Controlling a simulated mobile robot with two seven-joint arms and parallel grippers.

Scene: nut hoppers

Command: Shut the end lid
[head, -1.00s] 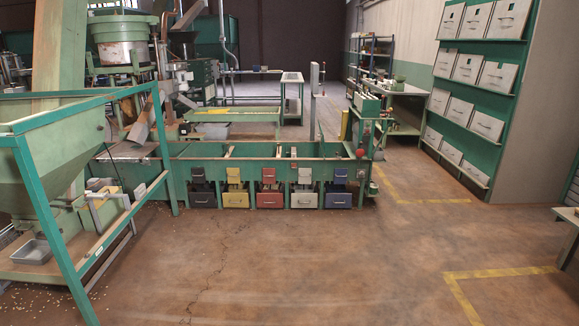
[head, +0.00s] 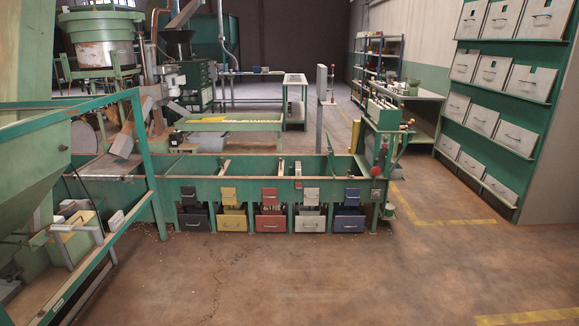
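A long green sorting bench (head: 250,190) stands ahead in the head view. Along its front is a row of coloured drawers, each with a small flap of the same colour above it. At the left end are a black flap (head: 188,196) and a black drawer (head: 194,221). At the right end are a dark blue flap (head: 352,196) and a blue drawer (head: 348,224). The flaps look raised above the drawers, but they are too small to tell how far open. Which end lid is meant cannot be told. Neither of my grippers is in view.
A green hopper frame (head: 150,170) stands close on the left. Open brown floor (head: 300,280) lies before the bench. A green rack of grey bins (head: 500,125) stands at the right. Yellow floor lines (head: 530,316) mark the right side.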

